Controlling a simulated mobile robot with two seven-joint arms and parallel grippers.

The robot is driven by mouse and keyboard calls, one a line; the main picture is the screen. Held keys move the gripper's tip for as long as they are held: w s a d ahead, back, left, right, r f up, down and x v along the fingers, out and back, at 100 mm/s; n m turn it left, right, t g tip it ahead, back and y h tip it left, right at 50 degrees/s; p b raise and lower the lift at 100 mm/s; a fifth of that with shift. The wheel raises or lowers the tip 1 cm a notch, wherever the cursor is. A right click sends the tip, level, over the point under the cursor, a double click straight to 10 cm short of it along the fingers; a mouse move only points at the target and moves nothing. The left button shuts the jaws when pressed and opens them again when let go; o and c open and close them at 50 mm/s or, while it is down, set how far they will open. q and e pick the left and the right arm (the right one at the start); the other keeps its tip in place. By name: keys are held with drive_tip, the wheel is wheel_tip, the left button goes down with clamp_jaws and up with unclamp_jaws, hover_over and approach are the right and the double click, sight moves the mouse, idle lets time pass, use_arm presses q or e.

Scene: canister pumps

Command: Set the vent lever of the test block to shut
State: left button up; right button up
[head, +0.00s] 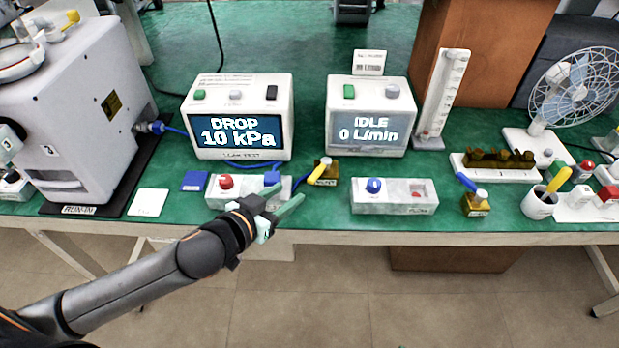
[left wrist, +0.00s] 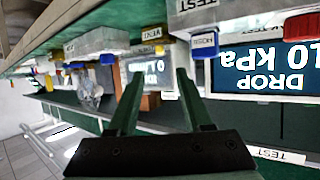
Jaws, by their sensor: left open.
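The white test block (head: 213,200) stands at the table's front edge, with a red knob (head: 225,182) and a blue part (head: 271,178) on top. The blue part also hangs in the upside-down left wrist view (left wrist: 203,74). Just right of the block is a small brass valve (head: 326,166) with a yellow-ended lever (head: 314,176) slanting front-left; its small label is hard to read. I cannot tell for sure whether this is the vent lever. My left gripper (head: 290,195) is open and empty in front of the block, its green fingers (left wrist: 160,75) pointing toward the valve.
The leak tester (head: 238,87) reads DROP 10 kPa behind the block. A flow meter (head: 366,92), a white flow block (head: 394,208) and a brass valve with a blue lever (head: 477,204) stand to the right. A blue tube runs behind the test block.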

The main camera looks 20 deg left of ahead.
sight(312, 177)
use_arm(q)
drive_tip(key=x, duration=0.9)
drive_tip(key=shift+w+d+f, duration=0.1)
drive_tip(key=shift+w+f, duration=0.1)
drive_tip(key=shift+w, duration=0.05)
drive_tip(key=shift+c, duration=0.2)
clamp_jaws()
idle(0.9)
